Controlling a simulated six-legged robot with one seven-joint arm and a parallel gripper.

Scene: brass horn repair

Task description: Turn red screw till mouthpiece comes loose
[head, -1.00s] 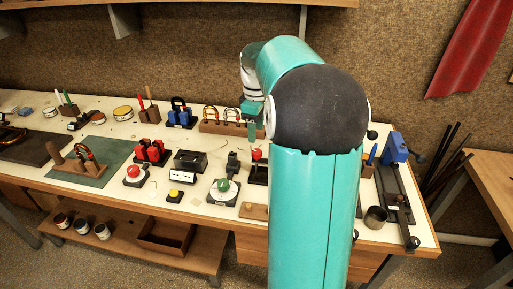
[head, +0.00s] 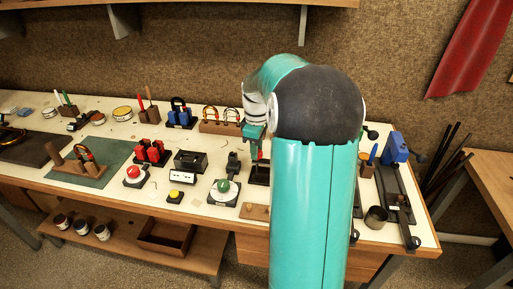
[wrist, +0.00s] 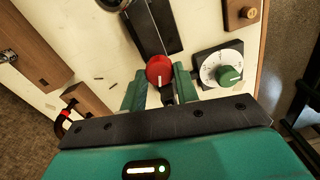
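The red screw (wrist: 159,70) has a round red head with a pale mark, and stands over a dark base plate (wrist: 168,38) in the wrist view. My gripper (wrist: 160,78) has two green fingers, spread apart, one on each side of the red head. I cannot tell whether they touch it. In the head view, my gripper (head: 254,146) hangs above the dark stand (head: 258,174), with a bit of red beside it. I cannot make out the mouthpiece for sure.
A green knob on a white dial (wrist: 230,74) stands close right of my gripper in the wrist view. Black boxes (head: 190,161), a red button (head: 134,172) and a yellow button (head: 175,194) stand left on the bench. A wooden rack (head: 220,127) is behind.

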